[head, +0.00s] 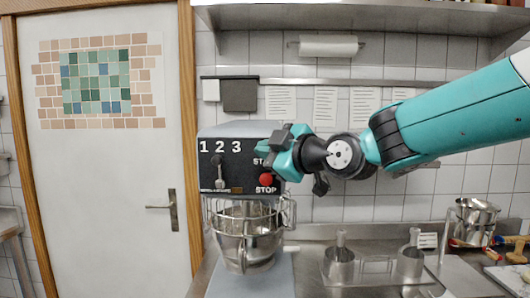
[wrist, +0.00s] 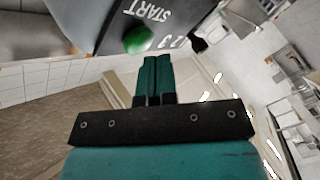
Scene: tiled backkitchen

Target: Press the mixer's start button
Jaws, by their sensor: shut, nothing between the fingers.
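The mixer (head: 235,130) stands on the counter with a dark front panel marked 1 2 3, a lever and a red STOP button (head: 265,180). In the head view my gripper (head: 267,150) is at the right part of the panel, over the START label, and hides the start button. In the wrist view the green start button (wrist: 138,39) shows beside the word START on the mixer's dark face (wrist: 110,28). My gripper (wrist: 155,62) is shut and empty, its tips just below the button in that picture. I cannot tell whether they touch it.
A steel bowl (head: 246,245) with a wire guard sits under the mixer head. Metal containers (head: 340,262) stand on a tray to the right, and steel pots (head: 474,215) farther right. A white door (head: 100,200) is at the left. A shelf (head: 360,18) hangs above.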

